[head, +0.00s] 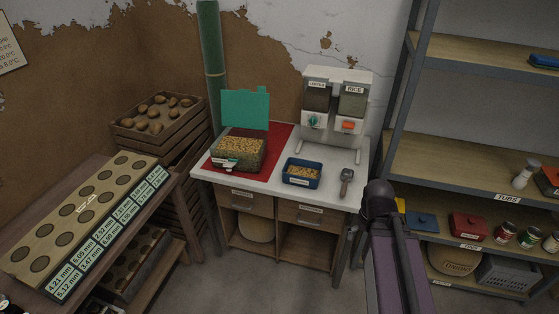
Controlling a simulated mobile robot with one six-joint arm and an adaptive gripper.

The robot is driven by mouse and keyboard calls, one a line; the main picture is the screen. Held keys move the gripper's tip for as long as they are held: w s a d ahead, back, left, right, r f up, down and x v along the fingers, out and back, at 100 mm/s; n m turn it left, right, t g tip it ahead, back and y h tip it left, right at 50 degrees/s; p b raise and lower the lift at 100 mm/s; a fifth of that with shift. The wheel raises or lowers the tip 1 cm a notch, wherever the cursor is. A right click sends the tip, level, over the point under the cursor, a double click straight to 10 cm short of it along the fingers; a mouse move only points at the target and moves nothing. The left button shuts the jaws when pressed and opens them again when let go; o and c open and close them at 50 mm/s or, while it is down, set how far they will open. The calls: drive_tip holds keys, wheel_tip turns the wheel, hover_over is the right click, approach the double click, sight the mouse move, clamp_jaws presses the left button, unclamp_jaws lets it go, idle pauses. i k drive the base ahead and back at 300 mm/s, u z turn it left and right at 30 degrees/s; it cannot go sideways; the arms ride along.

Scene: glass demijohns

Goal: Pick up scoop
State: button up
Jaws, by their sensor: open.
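A small grey scoop (346,182) lies on the right end of the white tabletop (266,186), with its wider end toward the back and its handle toward the front edge. It lies to the right of a blue tub (302,173) and is apart from it. My arm rises at the lower right, in front of the table's right side. My gripper is not in view, so its place relative to the scoop cannot be seen. Nothing covers the scoop.
A dispenser (337,100) labelled RICE on one side stands behind the scoop. A clear box of grain (239,152) with a green lid sits on a red mat (275,135). A metal shelf (455,156) stands right. A board with round holes (85,210) is at left.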

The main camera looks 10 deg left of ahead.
sight(347, 175)
drive_tip(key=k, duration=1.35)
drive_tip(key=z, duration=0.45)
drive_tip(key=i, duration=1.8)
drive_tip(key=u, duration=0.65)
